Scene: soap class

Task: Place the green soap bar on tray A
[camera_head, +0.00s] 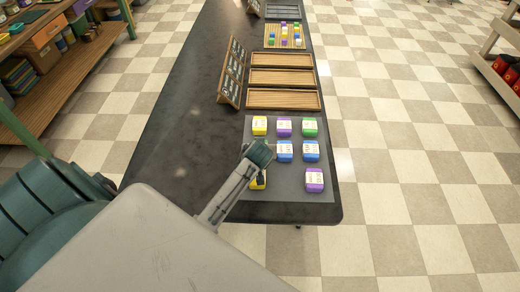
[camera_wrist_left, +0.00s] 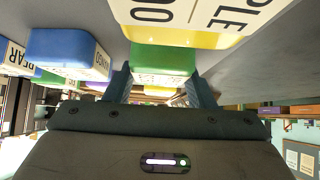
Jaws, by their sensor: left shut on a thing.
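My left gripper (camera_head: 258,165) reaches over the grey mat from the left, above its left part. In the left wrist view a green soap bar (camera_wrist_left: 163,62) with a white label sits between the two fingers (camera_wrist_left: 163,88), which are shut on it. In the head view the gripper hides this bar. Another green bar (camera_head: 309,127) lies at the mat's far right corner. Three empty wooden trays (camera_head: 284,107) stand in a column beyond the mat. Their letters are not readable, so I cannot tell which is tray A. My right gripper is not in view.
On the mat (camera_head: 283,193) lie yellow (camera_head: 260,126), purple (camera_head: 284,127) and blue (camera_head: 284,151) bars. A yellow bar at the near left is partly covered by my gripper. A label board (camera_head: 232,70) stands left of the trays. A filled tray (camera_head: 270,42) is farther back.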

